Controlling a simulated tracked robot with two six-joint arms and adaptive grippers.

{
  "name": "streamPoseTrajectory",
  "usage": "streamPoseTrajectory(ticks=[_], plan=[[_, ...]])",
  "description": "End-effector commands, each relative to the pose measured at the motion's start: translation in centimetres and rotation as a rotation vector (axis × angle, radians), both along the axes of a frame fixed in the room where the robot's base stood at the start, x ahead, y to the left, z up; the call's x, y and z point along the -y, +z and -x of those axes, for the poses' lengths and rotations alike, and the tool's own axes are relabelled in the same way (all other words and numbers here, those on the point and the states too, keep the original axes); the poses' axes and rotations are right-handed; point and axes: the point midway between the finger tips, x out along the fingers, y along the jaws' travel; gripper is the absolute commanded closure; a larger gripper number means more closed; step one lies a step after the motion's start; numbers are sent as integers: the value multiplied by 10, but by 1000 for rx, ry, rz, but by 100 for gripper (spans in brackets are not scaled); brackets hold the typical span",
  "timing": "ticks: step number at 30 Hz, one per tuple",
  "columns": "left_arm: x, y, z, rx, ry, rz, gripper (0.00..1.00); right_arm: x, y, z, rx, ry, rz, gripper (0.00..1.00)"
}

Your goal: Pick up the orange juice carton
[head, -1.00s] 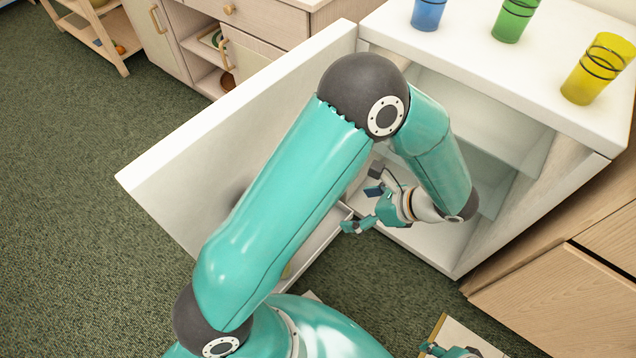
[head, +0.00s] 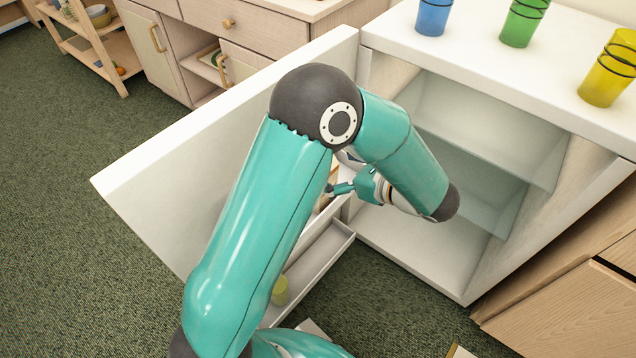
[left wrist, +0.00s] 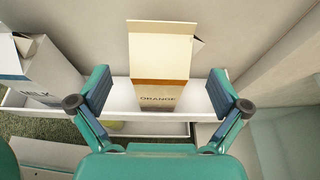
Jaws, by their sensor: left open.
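The orange juice carton (left wrist: 160,75) stands upright in a white door shelf in the left wrist view, with a pale top, an orange-brown band and the word ORANGE. My left gripper (left wrist: 158,93) is open, with one finger on each side of the carton and visible gaps between. In the head view my left gripper (head: 338,190) is at the inner side of the open fridge door (head: 190,150); my arm hides most of the carton there. My right gripper is not in view.
A milk carton (left wrist: 42,72) stands left of the juice in the same door shelf (left wrist: 60,106). A lower door bin (head: 318,262) holds a yellow item (head: 280,291). The fridge interior (head: 425,240) is open to the right. Blue (head: 433,17), green and yellow cups stand on top.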

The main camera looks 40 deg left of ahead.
Motion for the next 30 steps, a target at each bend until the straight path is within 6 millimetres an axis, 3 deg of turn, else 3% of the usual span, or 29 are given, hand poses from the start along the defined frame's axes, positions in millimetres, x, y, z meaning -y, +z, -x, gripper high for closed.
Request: streamPoseTrajectory(ticks=[8,15,24,30], plan=[[-18,-11,1,-2,1,0,0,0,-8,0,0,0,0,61],[-47,-23,2,0,1,0,0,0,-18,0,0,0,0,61],[-52,-24,2,0,-2,0,0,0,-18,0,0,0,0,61],[-52,-24,2,-1,-1,0,32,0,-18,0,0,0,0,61]])
